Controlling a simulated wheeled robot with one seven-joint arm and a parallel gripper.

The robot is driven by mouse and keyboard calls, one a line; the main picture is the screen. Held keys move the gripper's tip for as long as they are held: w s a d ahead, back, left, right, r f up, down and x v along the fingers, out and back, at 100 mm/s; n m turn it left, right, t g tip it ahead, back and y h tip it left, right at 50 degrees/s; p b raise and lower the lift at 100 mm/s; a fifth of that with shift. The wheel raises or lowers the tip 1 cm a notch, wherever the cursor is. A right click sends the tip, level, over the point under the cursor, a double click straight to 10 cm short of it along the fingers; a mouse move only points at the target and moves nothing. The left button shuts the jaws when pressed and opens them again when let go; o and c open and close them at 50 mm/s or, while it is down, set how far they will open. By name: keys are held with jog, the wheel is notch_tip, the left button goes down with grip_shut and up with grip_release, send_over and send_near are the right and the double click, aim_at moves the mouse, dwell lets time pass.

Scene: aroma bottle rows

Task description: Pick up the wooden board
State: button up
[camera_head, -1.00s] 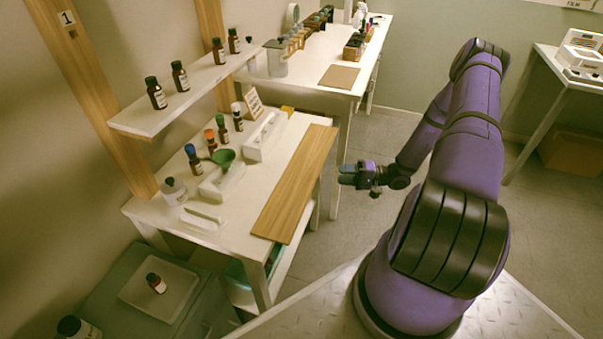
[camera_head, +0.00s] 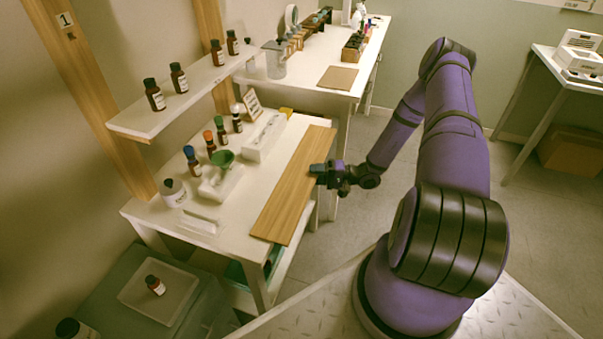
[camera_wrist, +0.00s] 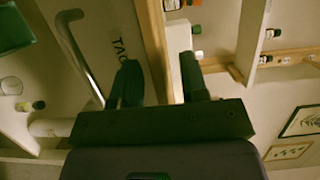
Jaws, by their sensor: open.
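The wooden board (camera_head: 292,190) is a long tan plank lying flat along the front edge of the white table. My gripper (camera_head: 319,170) is at the middle of the board's right long edge. In the wrist view, which is turned on its side, the board's edge (camera_wrist: 154,38) shows as a narrow tan strip. My open gripper (camera_wrist: 161,82) has one dark finger on each side of that strip in the picture. I cannot tell whether either finger touches the board.
The white table (camera_head: 240,222) holds several bottles, a green funnel (camera_head: 222,157) and white holders behind the board. A shelf (camera_head: 185,98) with dark bottles hangs above its left side. A second table (camera_head: 310,75) stands beyond.

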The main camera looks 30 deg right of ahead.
grip_shut()
jog(key=shift+r, duration=0.15)
